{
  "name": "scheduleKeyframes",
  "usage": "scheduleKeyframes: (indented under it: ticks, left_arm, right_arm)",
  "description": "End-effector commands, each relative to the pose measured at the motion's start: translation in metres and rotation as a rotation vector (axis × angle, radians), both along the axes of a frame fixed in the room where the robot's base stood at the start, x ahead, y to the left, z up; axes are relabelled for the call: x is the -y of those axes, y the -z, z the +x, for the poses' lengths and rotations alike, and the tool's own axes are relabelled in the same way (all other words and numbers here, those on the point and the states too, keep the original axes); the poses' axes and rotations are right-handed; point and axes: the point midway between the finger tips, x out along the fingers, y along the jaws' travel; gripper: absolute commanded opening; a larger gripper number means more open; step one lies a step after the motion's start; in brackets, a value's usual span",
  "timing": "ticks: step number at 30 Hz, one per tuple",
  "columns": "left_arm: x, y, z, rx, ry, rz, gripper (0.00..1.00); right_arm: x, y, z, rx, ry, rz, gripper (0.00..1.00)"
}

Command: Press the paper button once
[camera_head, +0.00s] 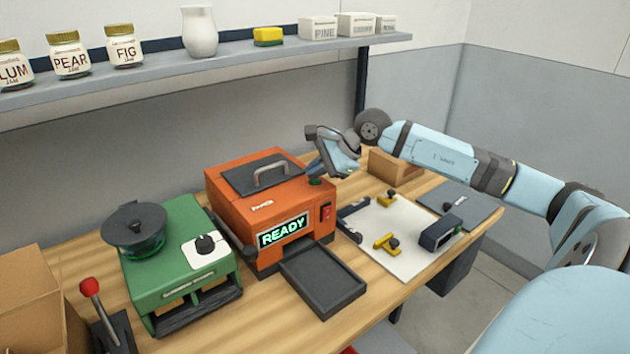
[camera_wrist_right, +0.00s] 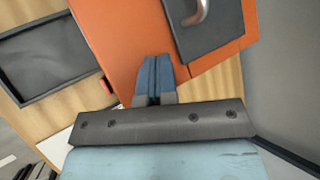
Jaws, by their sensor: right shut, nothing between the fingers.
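An orange machine (camera_head: 228,210) stands on the wooden bench, with a lit screen (camera_head: 283,231) reading READY. A small dark green button (camera_head: 315,181) sits on its top near the right edge. A red switch (camera_head: 326,212) is on its front; I cannot read any label saying paper. My right gripper (camera_head: 316,168) is shut and empty just above the top's right edge, close to the green button. In the wrist view its blue fingertips (camera_wrist_right: 156,66) are together over the orange top, and the green button is hidden there. I cannot tell whether they touch. My left gripper is not in view.
A dark tray (camera_head: 322,282) juts from the machine's front. A green machine (camera_head: 178,255) stands to its left. A white mat (camera_head: 405,256) with yellow and black parts lies to its right. A shelf (camera_head: 200,68) runs above.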

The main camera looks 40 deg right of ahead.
Motion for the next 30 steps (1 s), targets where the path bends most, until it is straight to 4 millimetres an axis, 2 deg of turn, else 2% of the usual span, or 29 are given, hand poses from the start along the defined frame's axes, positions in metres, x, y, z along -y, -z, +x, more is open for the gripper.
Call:
scheduleKeyframes:
  ticks: [16, 30]
  left_arm:
    - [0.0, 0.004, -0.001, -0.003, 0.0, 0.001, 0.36]
    - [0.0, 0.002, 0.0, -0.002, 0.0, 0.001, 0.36]
  right_arm:
    - [0.0, 0.002, 0.0, -0.001, -0.001, 0.0, 0.0]
    - [0.0, -0.013, 0.0, -0.001, -0.001, 0.0, 0.0]
